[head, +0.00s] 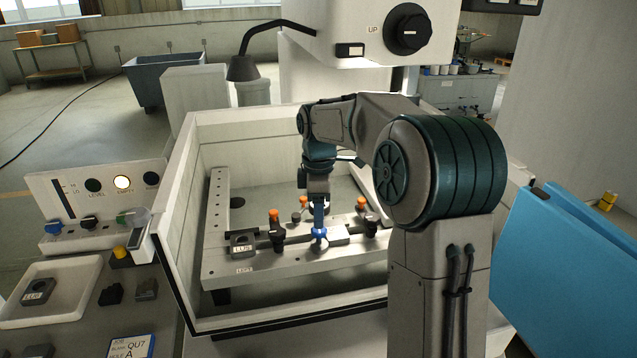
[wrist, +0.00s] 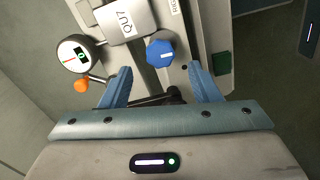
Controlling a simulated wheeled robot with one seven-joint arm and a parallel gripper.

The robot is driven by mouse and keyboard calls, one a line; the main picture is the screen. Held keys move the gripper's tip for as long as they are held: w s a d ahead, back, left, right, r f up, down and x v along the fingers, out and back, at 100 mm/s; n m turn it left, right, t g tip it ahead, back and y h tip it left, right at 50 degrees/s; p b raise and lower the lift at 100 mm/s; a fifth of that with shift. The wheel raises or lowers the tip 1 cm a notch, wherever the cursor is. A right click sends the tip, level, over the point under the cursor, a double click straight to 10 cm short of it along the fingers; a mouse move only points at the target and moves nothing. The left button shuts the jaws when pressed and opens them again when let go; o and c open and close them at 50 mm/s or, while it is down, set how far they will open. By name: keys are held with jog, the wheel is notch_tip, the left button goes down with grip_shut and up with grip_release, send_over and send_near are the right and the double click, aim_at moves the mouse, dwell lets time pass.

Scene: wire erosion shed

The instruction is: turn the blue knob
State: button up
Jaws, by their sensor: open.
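A blue knob (wrist: 162,53) with a white mark sits on the pale metal fixture in the wrist view, ahead of my fingertips and roughly centred between them. In the head view a bright blue knob (head: 320,233) shows at the front of the fixture rail, just under my gripper (head: 318,208). In the wrist view my gripper (wrist: 160,72) is open, its two blue fingers apart with nothing held between them. Whether the fingertips touch the knob cannot be told. Another, smaller blue knob (head: 53,226) is on the control panel at the left.
Orange-topped clamps (head: 274,216) stand on the fixture (head: 225,262). White tank walls (head: 176,205) surround it. A machine head (head: 335,25) hangs above.

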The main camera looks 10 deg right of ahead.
notch_tip(320, 180, up, 9)
dwell(0.3)
jog(key=shift+r, duration=0.1)
dwell(1.3)
jog(key=s+f+m+t, duration=0.1)
jog(key=s+f+m, duration=0.2)
jog(key=s, duration=0.6)
jog(key=s+f+m+t, duration=0.1)
jog(key=s+f+m, duration=0.3)
jog(key=s+m, duration=0.3)
jog(key=s+f+m+t, duration=0.1)
jog(key=s+f+m, duration=0.2)
jog(key=s, duration=0.8)
jog(key=shift+s+f+m, duration=0.25)
jog(key=shift+s+m, duration=0.15)
jog(key=shift+m, duration=0.8)
